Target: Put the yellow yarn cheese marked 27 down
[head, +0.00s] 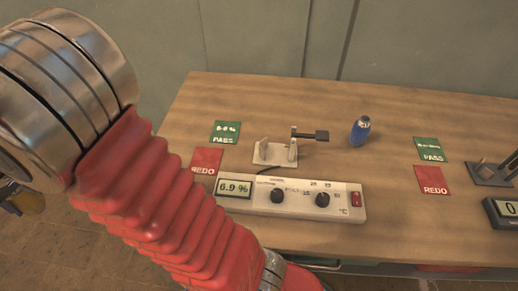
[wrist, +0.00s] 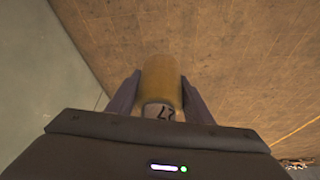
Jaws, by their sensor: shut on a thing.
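The yellow yarn cheese (wrist: 161,80) is between the two fingers of my gripper (wrist: 160,92) in the wrist view. Its pale end, with a dark mark like an upside-down 27, faces the camera. My gripper is shut on it, and brown tiled floor shows behind it. In the head view, a yellow patch (head: 30,202) shows at the left edge below my arm; it may be the same cheese, but most of it is hidden.
A wooden bench (head: 400,115) carries a meter (head: 290,198) reading 6.9 %, a small pale stand (head: 272,153), a blue bottle (head: 360,130), green PASS cards (head: 225,132) and red REDO cards (head: 432,180). Bare wood lies between them. A grey wall (wrist: 45,75) is at left in the wrist view.

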